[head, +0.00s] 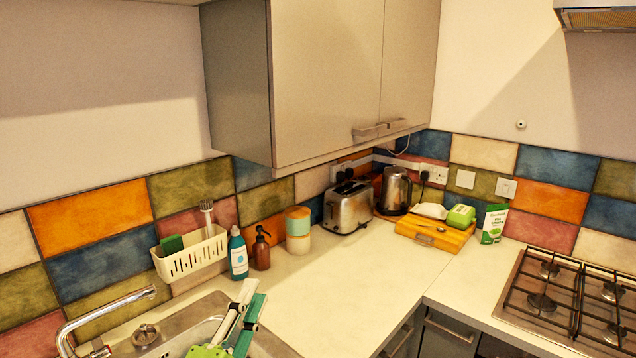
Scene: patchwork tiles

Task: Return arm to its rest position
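My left gripper (250,297) is at the bottom of the head view, over the right part of the steel sink (206,307). It is green and pale, with its two fingers pointing up and away in the picture. The fingertips are apart and I see nothing between them, so it looks open and empty. The rest of the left arm is mostly cut off by the lower edge. My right gripper is not in view.
A curved tap (105,310) stands left of the gripper. A hob (565,297) is at right. The middle worktop (345,285) is clear.

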